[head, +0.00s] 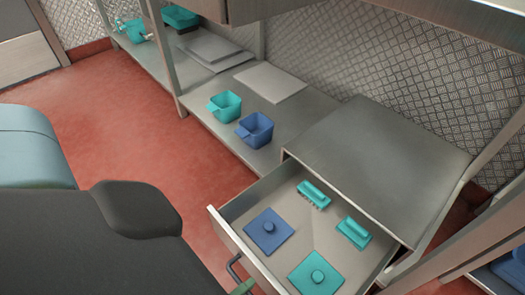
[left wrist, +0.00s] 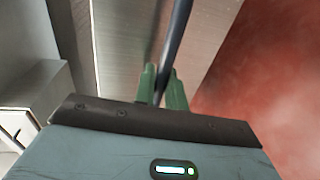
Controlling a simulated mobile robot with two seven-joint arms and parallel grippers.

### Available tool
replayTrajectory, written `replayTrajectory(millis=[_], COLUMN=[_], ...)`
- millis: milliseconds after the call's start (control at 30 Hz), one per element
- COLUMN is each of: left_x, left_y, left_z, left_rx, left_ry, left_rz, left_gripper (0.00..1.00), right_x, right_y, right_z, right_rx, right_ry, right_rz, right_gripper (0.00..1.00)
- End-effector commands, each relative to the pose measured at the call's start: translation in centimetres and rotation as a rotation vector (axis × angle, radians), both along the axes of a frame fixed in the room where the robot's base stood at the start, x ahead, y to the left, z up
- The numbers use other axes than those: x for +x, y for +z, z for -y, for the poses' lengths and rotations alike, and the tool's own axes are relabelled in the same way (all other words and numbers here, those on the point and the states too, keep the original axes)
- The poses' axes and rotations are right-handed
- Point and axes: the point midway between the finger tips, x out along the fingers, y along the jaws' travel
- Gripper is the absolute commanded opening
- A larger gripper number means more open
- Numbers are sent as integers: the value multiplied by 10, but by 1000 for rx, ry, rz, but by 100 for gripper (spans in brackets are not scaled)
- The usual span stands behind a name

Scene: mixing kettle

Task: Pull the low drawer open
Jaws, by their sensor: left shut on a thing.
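The low drawer (head: 228,236) is pulled out of its metal cabinet (head: 375,160) and stands wide open, its inside in view. Its dark bar handle (head: 234,268) is on the drawer's front. My left gripper (left wrist: 164,84) is shut on the handle (left wrist: 177,40), with a green finger on each side of it in the left wrist view. In the head view only a bit of a green finger (head: 243,287) shows at the bottom edge; my dark arm hides the rest. My right gripper is not in view.
The drawer holds a blue lid (head: 268,230), a teal lid (head: 317,275) and two teal brushes (head: 314,193), (head: 354,232). A teal container (head: 225,106) and a blue container (head: 254,130) stand on the low shelf (head: 205,125). Red floor (head: 125,130) is clear left of the drawer.

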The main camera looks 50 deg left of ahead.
Motion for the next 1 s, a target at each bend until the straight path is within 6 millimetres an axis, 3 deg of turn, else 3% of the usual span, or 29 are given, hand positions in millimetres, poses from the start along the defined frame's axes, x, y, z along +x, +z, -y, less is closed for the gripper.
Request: replayTrajectory(millis=[100,300,767,800,900,1000], left_x=[-18,-35,-40,-40,-40,-40], left_y=[0,1,0,0,0,0], left_z=[0,-1,-2,-2,-2,-1], left_rx=[1,0,0,0,0,0], left_ry=[-1,0,1,1,1,1], left_rz=[0,2,3,3,2,2], left_gripper=[0,0,0,14,27,29], right_x=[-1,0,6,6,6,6], right_y=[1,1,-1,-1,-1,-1], right_z=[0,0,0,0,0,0], right_rx=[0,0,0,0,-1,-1], right_ry=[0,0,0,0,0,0], right_rz=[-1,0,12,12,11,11], right_gripper=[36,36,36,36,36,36])
